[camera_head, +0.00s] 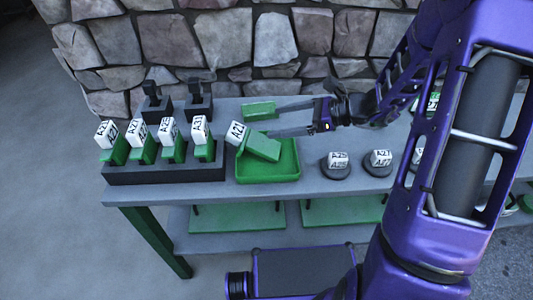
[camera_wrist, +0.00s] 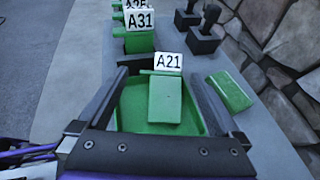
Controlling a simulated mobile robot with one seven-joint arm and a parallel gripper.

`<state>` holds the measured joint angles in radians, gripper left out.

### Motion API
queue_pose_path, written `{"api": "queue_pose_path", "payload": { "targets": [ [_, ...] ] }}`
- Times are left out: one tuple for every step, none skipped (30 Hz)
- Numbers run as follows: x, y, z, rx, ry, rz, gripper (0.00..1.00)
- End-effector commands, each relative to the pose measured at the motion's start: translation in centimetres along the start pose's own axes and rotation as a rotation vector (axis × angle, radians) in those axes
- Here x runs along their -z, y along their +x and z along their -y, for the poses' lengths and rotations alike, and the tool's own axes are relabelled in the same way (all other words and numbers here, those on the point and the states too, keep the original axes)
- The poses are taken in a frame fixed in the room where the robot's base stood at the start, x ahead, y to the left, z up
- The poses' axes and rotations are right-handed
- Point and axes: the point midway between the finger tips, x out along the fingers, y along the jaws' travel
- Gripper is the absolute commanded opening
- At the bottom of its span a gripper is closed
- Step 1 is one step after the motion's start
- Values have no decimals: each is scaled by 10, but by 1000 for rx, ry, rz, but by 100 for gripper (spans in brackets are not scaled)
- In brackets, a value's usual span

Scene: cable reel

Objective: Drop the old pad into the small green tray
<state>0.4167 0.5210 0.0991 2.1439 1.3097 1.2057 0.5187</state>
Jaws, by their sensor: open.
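The small green tray (camera_head: 285,174) sits on the grey table, right of a dark rack. A green pad (camera_head: 263,146) with a white A21 label lies tilted in the tray, its label end raised toward the far left rim. The pad also shows in the wrist view (camera_wrist: 165,100), between the two fingers, with the tray (camera_wrist: 132,105) beneath it. My gripper (camera_head: 272,123) is open, reaching in from the right just behind and over the tray. I see gaps between fingers and pad in the wrist view, so it looks unheld.
Another green block (camera_head: 259,110) lies flat behind the tray. The dark rack (camera_head: 165,173) holds several labelled green pads. Two black handled blocks (camera_head: 199,106) stand behind it. Round dark bases with white labels (camera_head: 335,172) stand to the right. A stone wall closes the back.

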Motion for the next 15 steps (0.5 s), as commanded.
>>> {"api": "queue_pose_path", "payload": {
  "targets": [
    [-2,-15,1,6,-1,-1,100],
    [-2,-23,1,6,-1,0,100],
    [-2,-33,1,6,0,-1,100],
    [-2,-40,1,5,1,-1,100],
    [-2,-48,1,5,1,0,100],
    [-2,-57,1,5,1,0,100],
    [-2,-64,1,5,1,0,100],
    [-2,-71,1,5,0,-1,100],
    [-2,-79,1,4,-1,0,100],
    [-2,-85,1,4,-1,-1,100],
    [-2,-91,1,4,-1,0,100],
    [-2,-97,1,3,-1,0,100],
    [-1,-101,1,2,-1,0,100],
    [-1,-105,1,2,-2,0,100],
    [-1,-109,1,2,-2,1,100]
  ]
}}
